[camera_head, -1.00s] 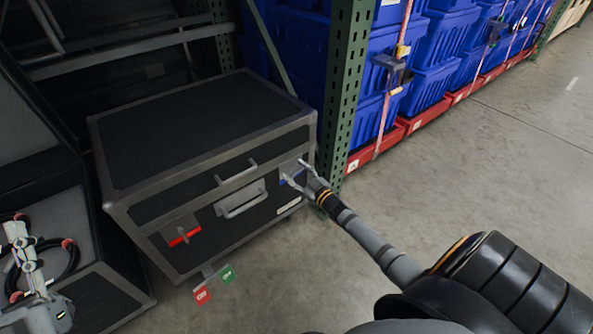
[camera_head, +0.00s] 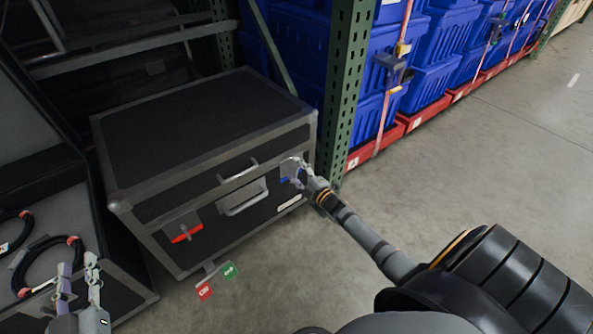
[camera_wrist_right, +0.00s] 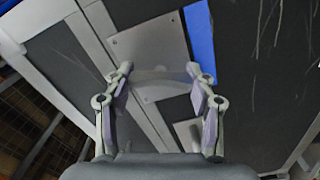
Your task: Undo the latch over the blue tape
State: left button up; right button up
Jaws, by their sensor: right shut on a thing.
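A black case (camera_head: 205,130) with grey metal edges stands on the floor at centre left. Its right front latch (camera_wrist_right: 150,88) is a grey metal piece beside the blue tape (camera_head: 284,180), which also shows as a blue strip in the right wrist view (camera_wrist_right: 200,38). My right gripper (camera_head: 296,172) is at this latch, with one finger on each side of it in the right wrist view (camera_wrist_right: 159,76), shut on it. The fingers partly hide the latch in the head view. My left gripper (camera_head: 77,264) is open and empty at lower left, away from the case.
A second latch with red tape (camera_head: 187,234) is on the case's left front. A green rack post (camera_head: 347,90) stands close behind the right corner. An open case with coiled cables (camera_head: 40,265) is at left.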

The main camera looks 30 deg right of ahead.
jog(key=n, duration=0.2)
jog(key=shift+f+n, duration=0.1)
jog(key=shift+n, duration=0.3)
pick_arm(q)
jog(key=shift+r, duration=0.2)
pick_arm(e)
jog(key=shift+n, duration=0.5)
pick_arm(q)
jog(key=shift+w+r+t, duration=0.1)
jog(key=shift+r+t, duration=0.2)
pick_arm(e)
jog(key=shift+n, duration=0.3)
jog(key=o, duration=1.2)
pick_arm(q)
jog(key=shift+f, duration=0.2)
pick_arm(e)
jog(key=s, duration=0.8)
jog(key=s+d, duration=0.1)
jog(key=s, duration=0.3)
